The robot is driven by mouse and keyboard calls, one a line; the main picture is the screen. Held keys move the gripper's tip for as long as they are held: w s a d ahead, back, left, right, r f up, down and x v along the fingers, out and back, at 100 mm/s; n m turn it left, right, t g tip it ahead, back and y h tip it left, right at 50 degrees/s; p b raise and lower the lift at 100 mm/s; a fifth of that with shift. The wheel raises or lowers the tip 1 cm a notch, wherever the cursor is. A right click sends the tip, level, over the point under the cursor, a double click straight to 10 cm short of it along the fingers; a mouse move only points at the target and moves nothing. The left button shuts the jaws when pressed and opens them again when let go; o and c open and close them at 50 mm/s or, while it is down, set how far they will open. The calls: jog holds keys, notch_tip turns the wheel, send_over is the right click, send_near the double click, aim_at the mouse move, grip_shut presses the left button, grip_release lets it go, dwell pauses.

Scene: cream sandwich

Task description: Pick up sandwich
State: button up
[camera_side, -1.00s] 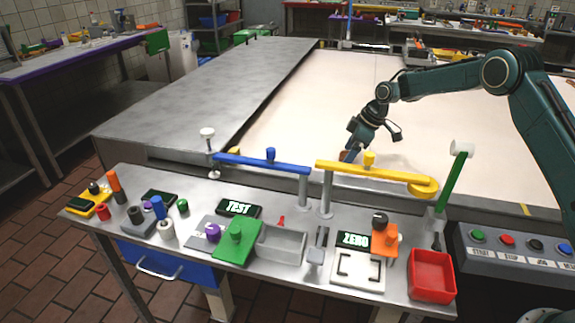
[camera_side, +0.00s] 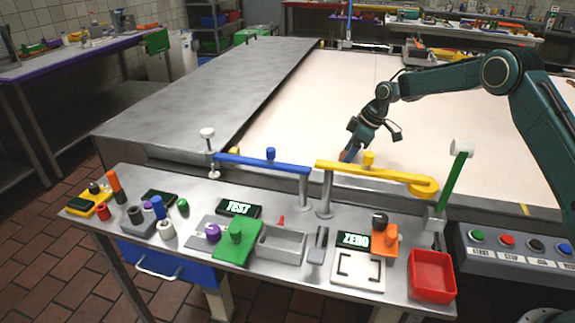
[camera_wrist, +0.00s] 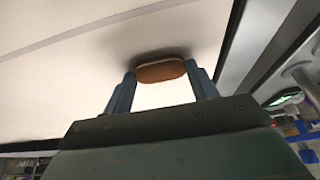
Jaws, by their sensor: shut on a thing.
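The cream sandwich (camera_wrist: 160,72) shows in the wrist view as a brown rounded biscuit with a thin pale line along its upper edge. It sits between the two blue fingers of my gripper (camera_wrist: 160,84), which are shut on it from left and right. In the side view my gripper (camera_side: 347,156) points down at the near part of the cream-coloured belt (camera_side: 300,115). The sandwich is too small and hidden to make out clearly there. I cannot tell whether it touches the belt.
A yellow rail (camera_side: 385,175) and a blue rail (camera_side: 255,163) stand on posts just in front of the belt. The near bench holds a grey tray (camera_side: 283,243), a red bin (camera_side: 432,270) and a white plate (camera_side: 358,272). The belt behind my gripper is clear.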

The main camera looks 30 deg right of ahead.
notch_tip(320, 180, up, 10)
dwell(0.6)
jog(key=shift+a, duration=0.15)
dwell(0.5)
